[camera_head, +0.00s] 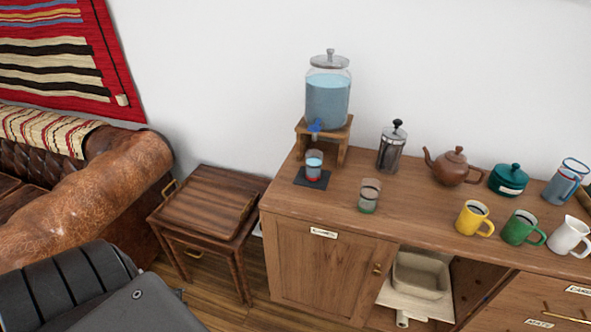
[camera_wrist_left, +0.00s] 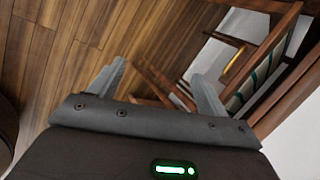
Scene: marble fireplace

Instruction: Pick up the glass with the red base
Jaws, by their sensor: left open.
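The glass with the red base (camera_head: 314,166) stands upright on a dark coaster (camera_head: 303,181) on the wooden cabinet top. It holds bluish liquid and stands under the tap of the water dispenser (camera_head: 328,98). A second glass, with a greenish base (camera_head: 369,196), stands to its right and nearer. My left gripper (camera_wrist_left: 160,85) shows in the left wrist view with its two fingers apart and nothing between them. It points down toward the wooden floor and the side table, away from the glass. In the head view my left arm is at the lower left. My right gripper is not in view.
The cabinet (camera_head: 331,267) also carries a French press (camera_head: 391,150), a brown teapot (camera_head: 453,167), a green pot (camera_head: 508,180) and several mugs. A wooden side table (camera_head: 206,203) stands left of it, beside a leather sofa (camera_head: 95,195). The cabinet top's front left is clear.

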